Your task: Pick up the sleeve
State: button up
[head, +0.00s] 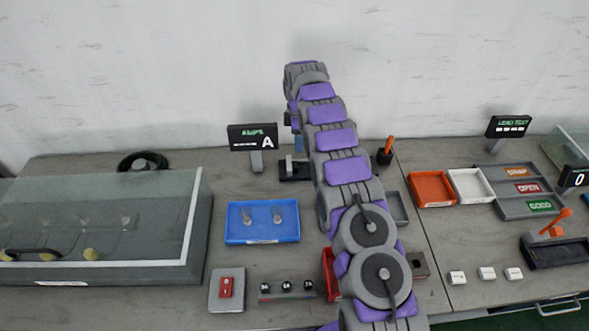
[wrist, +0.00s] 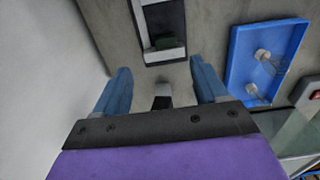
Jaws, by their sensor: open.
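My gripper (wrist: 161,66) is open in the wrist view, its two blue fingers apart with nothing held between them. In the head view the arm mostly hides it; a bit of a blue finger (head: 298,144) shows near the back of the bench. Two small pale, stemmed pieces (wrist: 262,55) stand in the blue tray (wrist: 236,58), to the right of the fingers; they also show in the head view (head: 278,215). I cannot tell whether one is the sleeve. A black fixture (wrist: 148,8) with a pale bracket and a dark green piece (wrist: 166,44) lies ahead of the fingers.
The AMPS display (head: 252,137) stands left of the gripper. A glass-covered case (head: 100,225) fills the left. An orange tray (head: 432,189), a white tray (head: 469,186) and a labelled sorting tray (head: 503,209) stand right. A red switch (head: 226,287) sits in front. The wall is close behind.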

jog(key=b, duration=0.1)
send_over(296, 165)
jog(key=w, duration=0.1)
jog(key=f, duration=0.7)
jog(key=shift+d+f, duration=0.15)
jog(key=shift+d, duration=0.15)
jog(key=shift+s+a+f+b, duration=0.2)
jog(key=shift+f+b, duration=0.3)
jog(key=shift+f, duration=0.8)
jog(key=shift+s+a+f+b, duration=0.15)
jog(key=shift+f+b, duration=0.3)
jog(key=shift+f, duration=0.85)
jog(key=shift+d, duration=0.1)
jog(key=c, duration=1.2)
jog(key=shift+r, duration=0.15)
